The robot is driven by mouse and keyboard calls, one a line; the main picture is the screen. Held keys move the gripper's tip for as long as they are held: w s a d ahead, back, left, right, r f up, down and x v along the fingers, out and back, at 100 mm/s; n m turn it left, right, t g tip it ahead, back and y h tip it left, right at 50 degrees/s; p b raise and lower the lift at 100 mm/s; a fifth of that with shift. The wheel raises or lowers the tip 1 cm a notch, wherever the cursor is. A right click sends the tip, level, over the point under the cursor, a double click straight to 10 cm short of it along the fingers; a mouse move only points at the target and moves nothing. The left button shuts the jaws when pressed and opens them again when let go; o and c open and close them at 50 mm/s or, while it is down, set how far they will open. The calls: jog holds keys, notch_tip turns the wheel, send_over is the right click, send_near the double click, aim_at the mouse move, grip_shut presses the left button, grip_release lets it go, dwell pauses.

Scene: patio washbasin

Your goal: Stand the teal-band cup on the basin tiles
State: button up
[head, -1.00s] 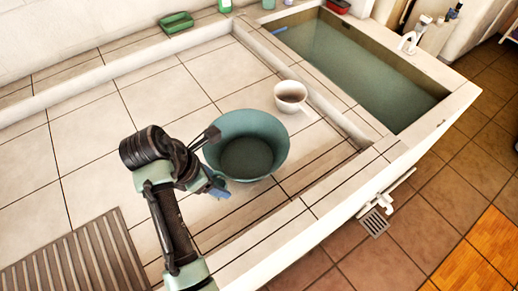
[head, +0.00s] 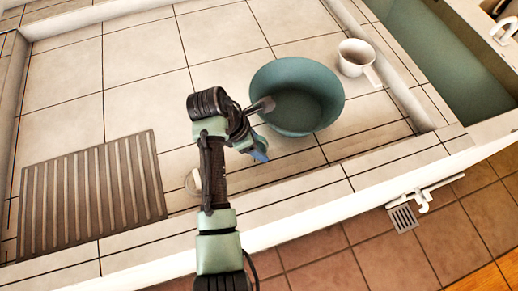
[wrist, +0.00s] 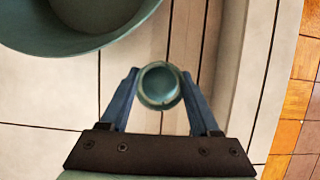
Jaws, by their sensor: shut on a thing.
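My gripper (wrist: 160,98) has blue fingers, shut on a small round teal cup (wrist: 160,86), seen from above into its open top. Its outer side and any band are hidden from this angle. In the head view my gripper (head: 261,152) hangs over the tiles (head: 285,168), just in front of the large teal bowl; the held cup is hidden there behind the wrist. I cannot tell whether the cup touches the tiles.
The teal bowl (head: 297,97) stands close by, also in the wrist view (wrist: 62,42). A white mug (head: 356,58) stands right of it. A slatted mat (head: 92,186) lies at left. A pale round thing (head: 191,184) is partly hidden by my arm. Clear tiles (head: 140,60) lie behind.

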jog(key=shift+f, duration=1.75)
jog(key=shift+f, duration=0.1)
jog(key=o, duration=1.4)
jog(key=shift+c, duration=0.2)
jog(key=p+v, duration=0.1)
jog(key=v, duration=1.1)
jog(key=shift+d+r, duration=0.1)
jog(key=shift+r, duration=0.15)
